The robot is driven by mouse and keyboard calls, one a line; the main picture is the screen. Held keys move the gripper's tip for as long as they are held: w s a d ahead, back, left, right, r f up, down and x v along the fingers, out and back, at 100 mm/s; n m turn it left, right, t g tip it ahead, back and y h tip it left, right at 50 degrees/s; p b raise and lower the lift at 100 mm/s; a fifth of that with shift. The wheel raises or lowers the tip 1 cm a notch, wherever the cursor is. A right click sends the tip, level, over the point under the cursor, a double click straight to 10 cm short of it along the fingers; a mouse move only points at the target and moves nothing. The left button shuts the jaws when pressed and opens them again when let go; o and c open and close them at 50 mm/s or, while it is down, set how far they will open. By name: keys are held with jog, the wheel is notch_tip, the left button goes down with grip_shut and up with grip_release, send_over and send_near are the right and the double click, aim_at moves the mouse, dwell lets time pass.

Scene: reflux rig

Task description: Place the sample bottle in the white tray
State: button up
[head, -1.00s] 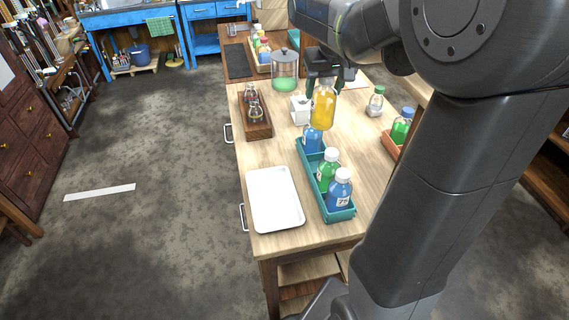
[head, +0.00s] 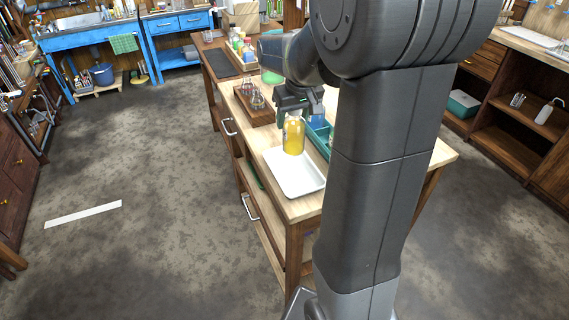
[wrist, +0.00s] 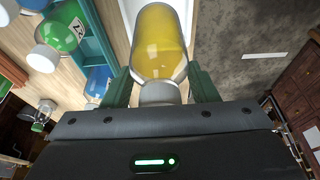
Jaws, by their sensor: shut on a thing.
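The sample bottle (head: 294,135) is clear, with yellow liquid and a pale cap. My gripper (head: 294,108) is shut on it at the neck and holds it upright. In the wrist view the bottle (wrist: 159,42) sits between the two green fingers (wrist: 160,88). The white tray (head: 299,177) lies on the near end of the wooden table. In the head view the bottle's base overlaps the tray's far end; I cannot tell whether it touches. The bottle hides much of the tray in the wrist view.
A teal rack (head: 319,132) with bottles stands right of the tray, partly hidden by my arm. A wooden rack (head: 252,104) with flasks stands farther back. The tray's visible floor is empty.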

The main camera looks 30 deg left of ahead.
aim_at(293, 141)
notch_tip(293, 141, down, 8)
jog(key=shift+w+f, duration=0.1)
dwell(0.4)
jog(key=o, duration=1.6)
jog(key=shift+f, duration=0.1)
jog(key=shift+r, duration=0.3)
jog(key=v, duration=1.1)
jog(key=shift+d+r, duration=0.1)
jog(key=shift+r, duration=0.25)
